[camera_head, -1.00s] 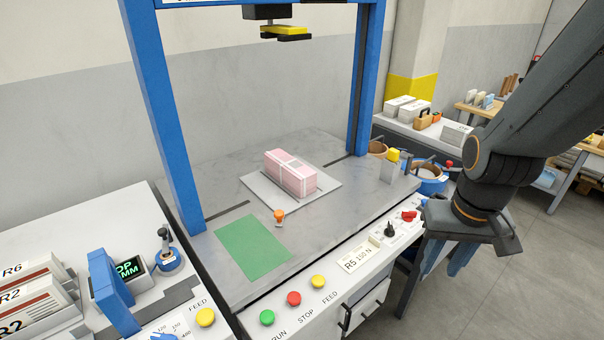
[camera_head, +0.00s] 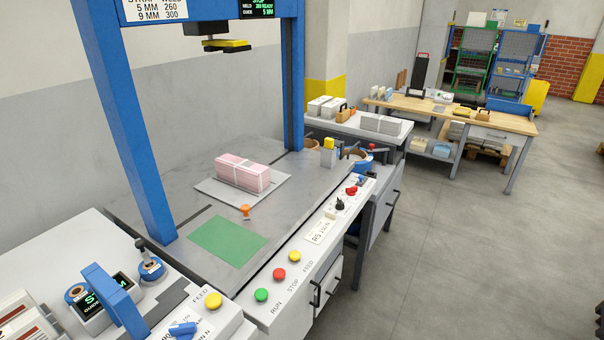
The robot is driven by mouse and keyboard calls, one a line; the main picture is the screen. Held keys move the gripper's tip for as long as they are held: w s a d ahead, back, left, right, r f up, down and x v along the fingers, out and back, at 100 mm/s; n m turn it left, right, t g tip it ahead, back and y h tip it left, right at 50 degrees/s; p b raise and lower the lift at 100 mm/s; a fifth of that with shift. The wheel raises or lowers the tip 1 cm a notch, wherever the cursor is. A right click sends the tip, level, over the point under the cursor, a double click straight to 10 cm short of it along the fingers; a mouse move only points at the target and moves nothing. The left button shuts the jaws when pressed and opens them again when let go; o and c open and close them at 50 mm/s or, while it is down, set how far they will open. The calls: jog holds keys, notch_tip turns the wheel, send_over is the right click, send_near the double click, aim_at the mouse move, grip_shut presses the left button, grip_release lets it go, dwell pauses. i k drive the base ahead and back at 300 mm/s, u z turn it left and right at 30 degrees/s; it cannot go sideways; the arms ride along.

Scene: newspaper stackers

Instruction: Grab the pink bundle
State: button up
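The pink bundle (camera_head: 243,172) is a flat-lying block with pale straps around it. It rests on a light grey plate (camera_head: 275,190) on the grey metal table of the strapping machine, under the blue arch. Its top and front side are in clear view. My gripper is not in view, so its state and its distance from the bundle do not show.
The blue arch (camera_head: 134,130) stands around the table, with a yellow-black head (camera_head: 226,46) hanging above. A green mat (camera_head: 228,241) and an orange-topped stamp (camera_head: 246,211) lie in front of the bundle. Buttons line the front edge. Open floor (camera_head: 450,240) lies to the right.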

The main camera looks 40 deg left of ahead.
aim_at(255, 176)
jog(key=z, duration=0.1)
jog(key=i, duration=1.4)
jog(key=u, duration=1.6)
jog(key=i, duration=0.65)
jog(key=u, duration=0.75)
jog(key=i, duration=0.5)
jog(key=z, duration=0.05)
